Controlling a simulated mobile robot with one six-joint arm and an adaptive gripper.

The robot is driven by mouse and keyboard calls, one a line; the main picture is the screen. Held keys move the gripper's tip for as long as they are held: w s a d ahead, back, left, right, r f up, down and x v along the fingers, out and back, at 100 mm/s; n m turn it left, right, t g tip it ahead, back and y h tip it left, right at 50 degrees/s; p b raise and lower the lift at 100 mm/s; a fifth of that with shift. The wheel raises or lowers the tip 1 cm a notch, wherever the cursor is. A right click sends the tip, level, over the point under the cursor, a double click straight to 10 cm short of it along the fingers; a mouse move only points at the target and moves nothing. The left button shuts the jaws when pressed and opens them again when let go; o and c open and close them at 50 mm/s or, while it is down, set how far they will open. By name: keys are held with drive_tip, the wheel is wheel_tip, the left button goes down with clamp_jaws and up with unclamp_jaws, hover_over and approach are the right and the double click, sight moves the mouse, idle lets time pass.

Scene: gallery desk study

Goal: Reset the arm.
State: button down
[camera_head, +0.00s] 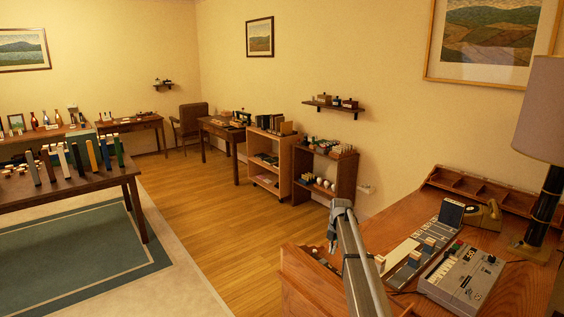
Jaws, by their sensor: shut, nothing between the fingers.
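My arm rises from the bottom edge in front of the wooden desk (518,283) and bends over at its top. My gripper (332,249) is small and dark at the far end of the arm, pointing down near the desk's left end. It is shut and I see nothing held in it. Part of the wrist is hidden behind my arm link.
On the desk are a grey keyed device (462,278), a panel with blocks (409,262) and a lamp (544,130). Low wooden shelves (343,178) stand along the wall. A long table (60,196) is at left. The wooden floor (225,220) between is clear.

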drive_tip(key=s+a+m+h, duration=0.1)
drive_tip(key=s+a+m, duration=0.1)
drive_tip(key=s+m, duration=2.5)
drive_tip(key=shift+s+a, duration=0.35)
drive_tip(key=shift+s, duration=6.3)
